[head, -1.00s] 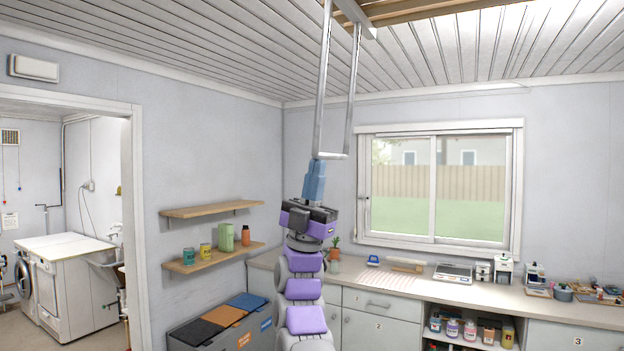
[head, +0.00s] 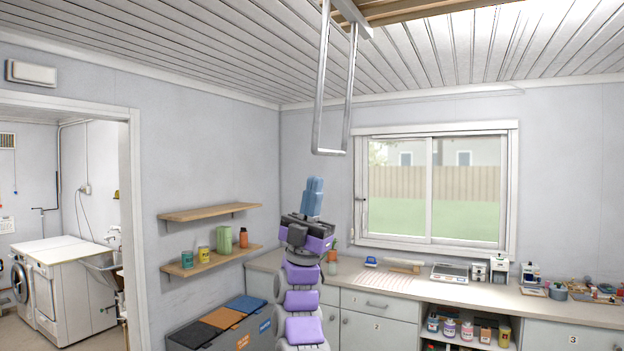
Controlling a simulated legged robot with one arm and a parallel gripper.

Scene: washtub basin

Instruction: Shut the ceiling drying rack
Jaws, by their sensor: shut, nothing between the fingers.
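The ceiling drying rack shows at the top centre as a pale metal U-shaped bar (head: 349,95) hanging down from an opening in the ceiling. Its bottom crossbar is level and hangs free. Part of its wooden frame (head: 415,10) shows in the opening, cut off by the top edge of the view. My gripper (head: 313,183) has blue fingers pointing up and is shut and empty. It is below the crossbar, slightly to its left in the picture, with a clear gap between them.
A counter (head: 400,280) with small items runs under the window (head: 437,188) on the right. Two wooden shelves (head: 208,212) with jars are on the left wall. Lidded bins (head: 222,320) stand below them. The air around the hanging bar looks clear.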

